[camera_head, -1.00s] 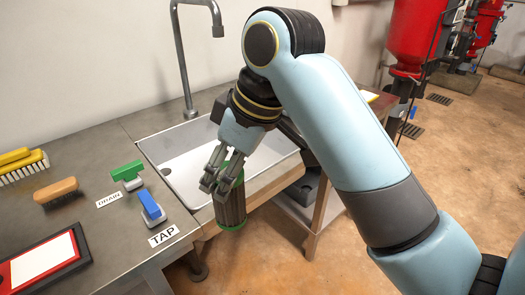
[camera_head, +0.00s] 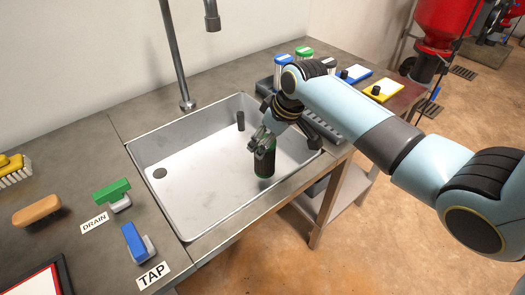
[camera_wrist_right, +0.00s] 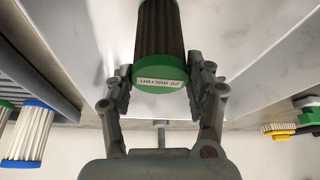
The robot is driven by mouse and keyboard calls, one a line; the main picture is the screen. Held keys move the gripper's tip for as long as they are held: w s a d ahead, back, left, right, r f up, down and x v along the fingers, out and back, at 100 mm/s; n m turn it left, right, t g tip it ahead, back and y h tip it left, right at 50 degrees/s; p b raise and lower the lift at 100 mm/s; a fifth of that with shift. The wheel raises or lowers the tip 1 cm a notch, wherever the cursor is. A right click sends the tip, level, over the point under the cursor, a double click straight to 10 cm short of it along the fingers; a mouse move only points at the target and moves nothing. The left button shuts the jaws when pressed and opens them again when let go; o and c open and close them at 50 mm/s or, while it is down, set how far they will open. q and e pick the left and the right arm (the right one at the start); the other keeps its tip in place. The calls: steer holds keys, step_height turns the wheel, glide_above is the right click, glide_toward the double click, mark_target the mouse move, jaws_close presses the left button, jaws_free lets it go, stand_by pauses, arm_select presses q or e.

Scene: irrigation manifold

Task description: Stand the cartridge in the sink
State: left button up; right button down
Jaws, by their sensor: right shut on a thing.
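The cartridge (camera_head: 264,162) is dark and ribbed with green end caps. My right gripper (camera_head: 262,142) is shut on its upper end and holds it roughly upright inside the right part of the sink (camera_head: 200,180). I cannot tell whether its lower end touches the sink floor. In the right wrist view the cartridge (camera_wrist_right: 160,40) shows a green cap with a white label reading "20 micron", between the two fingers (camera_wrist_right: 161,80). My left gripper is not in view.
A grey tap spout (camera_head: 175,60) rises behind the sink. A dark upright post (camera_head: 240,121) stands in the sink's back right, and a drain hole (camera_head: 159,173) is at its left. Green DRAIN (camera_head: 111,192) and blue TAP (camera_head: 136,241) handles are left of the sink. Other cartridges (camera_head: 283,72) stand behind my arm.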

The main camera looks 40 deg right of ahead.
step_height(320, 180, down, 3)
steer(key=shift+f, duration=0.15)
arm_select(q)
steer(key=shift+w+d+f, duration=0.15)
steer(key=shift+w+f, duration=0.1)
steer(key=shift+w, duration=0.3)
arm_select(e)
steer(key=shift+c, duration=2.4)
jaws_free()
steer(key=shift+s, duration=0.1)
steer(key=shift+s+r, duration=0.1)
steer(key=shift+r, duration=0.45)
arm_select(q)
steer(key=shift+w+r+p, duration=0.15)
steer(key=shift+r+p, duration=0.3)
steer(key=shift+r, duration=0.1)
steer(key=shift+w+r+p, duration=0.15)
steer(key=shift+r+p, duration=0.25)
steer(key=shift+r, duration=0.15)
arm_select(e)
steer(key=v, duration=1.1)
steer(key=shift+s+r, duration=0.1)
